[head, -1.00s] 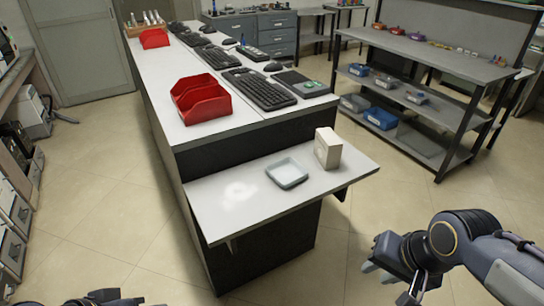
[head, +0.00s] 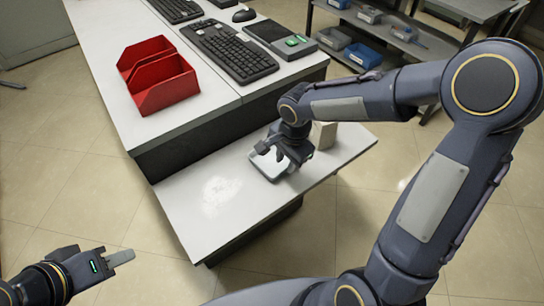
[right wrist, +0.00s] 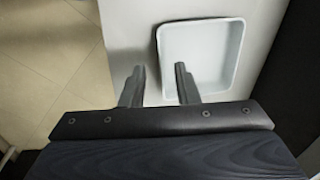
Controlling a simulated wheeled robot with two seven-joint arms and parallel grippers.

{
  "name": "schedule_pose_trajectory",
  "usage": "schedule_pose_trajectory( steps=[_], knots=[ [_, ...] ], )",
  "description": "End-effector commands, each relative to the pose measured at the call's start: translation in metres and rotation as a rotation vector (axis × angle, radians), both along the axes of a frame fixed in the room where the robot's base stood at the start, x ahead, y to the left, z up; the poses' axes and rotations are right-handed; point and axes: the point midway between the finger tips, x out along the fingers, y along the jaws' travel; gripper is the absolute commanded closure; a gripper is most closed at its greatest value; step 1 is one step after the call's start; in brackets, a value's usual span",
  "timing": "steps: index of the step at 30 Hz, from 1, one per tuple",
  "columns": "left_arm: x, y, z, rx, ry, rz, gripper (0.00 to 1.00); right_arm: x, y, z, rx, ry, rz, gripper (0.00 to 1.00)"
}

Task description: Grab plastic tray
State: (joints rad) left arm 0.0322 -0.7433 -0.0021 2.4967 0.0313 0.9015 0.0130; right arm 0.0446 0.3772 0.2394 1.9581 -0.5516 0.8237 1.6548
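The plastic tray (head: 262,168) is a shallow, pale, square tray lying on the low white shelf (head: 215,215). My right gripper (head: 275,160) is above it and hides part of it. In the right wrist view the tray (right wrist: 200,52) shows clearly and is empty. There the right gripper (right wrist: 158,85) has its two fingers apart with nothing held. One finger is over the tray's near left part, the other is outside its left side. My left gripper (head: 122,258) is at the lower left, away from the shelf; its finger gap is not clear.
A beige box (head: 325,135) stands on the shelf just right of the tray, close to my right arm. The higher white counter (head: 115,75) holds a red bin (head: 160,85), keyboards (head: 232,52) and a dark device (head: 275,38).

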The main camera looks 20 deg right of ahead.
Motion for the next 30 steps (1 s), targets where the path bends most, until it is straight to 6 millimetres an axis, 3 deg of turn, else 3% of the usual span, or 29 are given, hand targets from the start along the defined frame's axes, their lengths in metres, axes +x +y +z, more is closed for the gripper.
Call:
schedule_pose_trajectory(
  steps=[7,16,23,30],
  knots=[
    [0.0,0.0,0.007,0.0,0.0,0.0,0.64,0.004,0.002,-0.036,0.0,0.004,0.001,0.72],
    [0.0,0.0,0.007,0.0,0.0,0.0,0.64,0.005,0.002,-0.043,0.001,0.0,0.001,0.72],
    [0.0,0.0,0.007,0.0,0.0,0.0,0.64,0.005,0.002,-0.043,0.001,0.0,0.001,0.99],
    [0.0,0.0,0.007,0.0,0.0,0.0,0.64,0.005,0.002,-0.043,0.001,0.0,0.001,1.0]
  ],
)
